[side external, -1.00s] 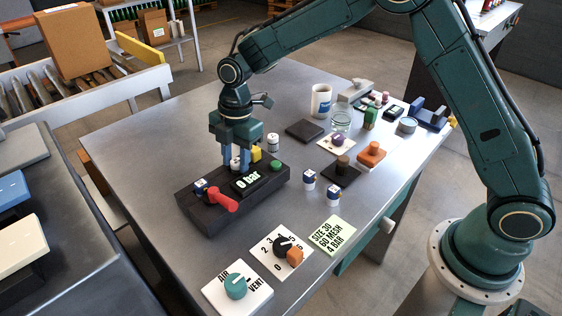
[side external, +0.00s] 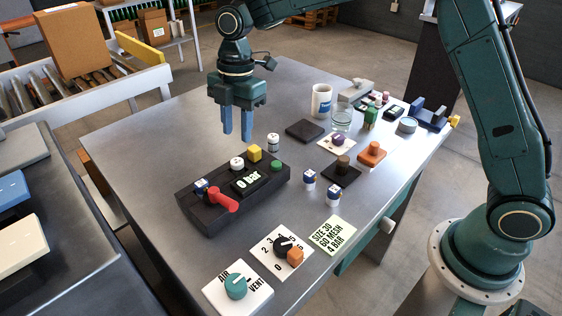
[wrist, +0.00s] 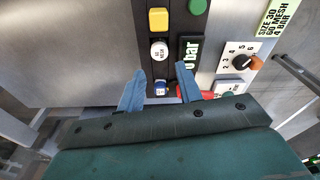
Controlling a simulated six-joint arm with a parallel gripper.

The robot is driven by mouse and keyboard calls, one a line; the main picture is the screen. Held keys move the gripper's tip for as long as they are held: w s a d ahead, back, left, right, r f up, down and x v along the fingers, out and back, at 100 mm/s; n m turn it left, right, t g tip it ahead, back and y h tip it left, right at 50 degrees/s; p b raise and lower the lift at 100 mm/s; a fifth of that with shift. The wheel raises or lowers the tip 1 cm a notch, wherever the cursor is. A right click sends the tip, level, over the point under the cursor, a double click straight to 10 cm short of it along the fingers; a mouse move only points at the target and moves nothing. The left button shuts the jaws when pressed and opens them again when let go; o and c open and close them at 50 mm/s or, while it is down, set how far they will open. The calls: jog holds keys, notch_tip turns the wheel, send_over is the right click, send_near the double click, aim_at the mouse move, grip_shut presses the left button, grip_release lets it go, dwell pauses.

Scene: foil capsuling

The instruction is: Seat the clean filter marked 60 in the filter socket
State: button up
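A white round filter (side external: 237,163) stands upright in the black block (side external: 190,205), between the yellow cube and a blue-and-white piece. In the wrist view the filter (wrist: 160,50) shows its top, with small print that looks like 60 MESH. The socket under it is hidden by the filter, so I cannot tell its exact depth. My gripper (side external: 237,135) is open and empty above the block, its blue fingers apart and clear of the filter. The fingers also show in the wrist view (wrist: 158,82).
The block carries a yellow cube (side external: 254,153), a green button (side external: 276,165), a 0 bar display (side external: 246,180), a red lever (side external: 222,198) and a blue-and-white piece (side external: 200,187). Two blue-and-white canisters (side external: 309,180) stand to the right.

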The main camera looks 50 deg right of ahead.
jog(key=shift+d+r, duration=0.15)
jog(key=shift+r, duration=0.8)
jog(key=shift+d+r, duration=0.1)
jog(key=shift+r, duration=0.85)
jog(key=s+d+r+m+t, duration=0.1)
jog(key=s+d+r+m, duration=0.35)
jog(key=s, duration=0.25)
jog(key=s+d+r+m+t, duration=0.2)
jog(key=s+d+r+m, duration=0.25)
jog(key=s, duration=0.25)
jog(key=s+d+f+m+t, duration=0.1)
jog(key=s+d+m, duration=0.2)
jog(key=s+m, duration=0.2)
jog(key=s+d+f+m+t+h, duration=0.1)
jog(key=s+m, duration=0.5)
jog(key=s, duration=0.6)
jog(key=shift+d+f+t, duration=0.4)
jog(key=shift+d+f, duration=0.05)
jog(key=shift+d, duration=0.45)
jog(key=shift+w, duration=0.1)
jog(key=shift+c, duration=0.2)
